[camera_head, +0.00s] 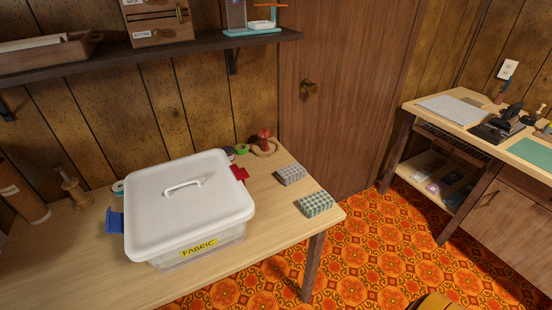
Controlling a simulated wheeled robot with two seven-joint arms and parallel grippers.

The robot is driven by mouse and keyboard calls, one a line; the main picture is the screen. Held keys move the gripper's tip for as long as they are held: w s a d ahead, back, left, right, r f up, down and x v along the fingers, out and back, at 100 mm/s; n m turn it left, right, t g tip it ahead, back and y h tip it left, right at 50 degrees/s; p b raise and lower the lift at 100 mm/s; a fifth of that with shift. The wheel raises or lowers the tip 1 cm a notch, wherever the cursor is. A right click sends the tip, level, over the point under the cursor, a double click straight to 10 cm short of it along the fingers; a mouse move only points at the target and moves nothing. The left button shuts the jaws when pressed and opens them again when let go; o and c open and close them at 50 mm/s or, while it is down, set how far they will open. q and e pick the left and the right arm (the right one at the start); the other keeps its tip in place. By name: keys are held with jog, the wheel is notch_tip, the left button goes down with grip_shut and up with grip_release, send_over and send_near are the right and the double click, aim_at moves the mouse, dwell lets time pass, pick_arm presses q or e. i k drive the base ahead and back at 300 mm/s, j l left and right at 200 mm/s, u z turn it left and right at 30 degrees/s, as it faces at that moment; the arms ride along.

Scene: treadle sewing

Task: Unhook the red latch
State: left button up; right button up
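The red latch (239,173) is at the right side of the white lidded fabric box (190,205), near its back right corner. It juts outward from the lid's edge; I cannot tell from here whether it is hooked. A blue latch (115,222) juts out from the box's left side. The lid is on the box and has a white handle on top. A yellow label reading FABRIC is on the box's front.
The box stands on a wooden table (85,284). Two folded checked cloths, one grey (291,175) and one green (316,204), lie to its right. A red pincushion (264,135) and spools stand behind. A shelf (150,50) hangs above. A sewing desk (465,125) stands at right.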

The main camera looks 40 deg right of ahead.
aim_at(240, 174)
jog(key=l+u, duration=0.1)
jog(key=l, duration=0.5)
jog(key=k+l+u, duration=0.1)
jog(key=l, duration=0.5)
jog(key=l+u, duration=0.1)
jog(key=l, duration=0.5)
jog(key=k, duration=0.05)
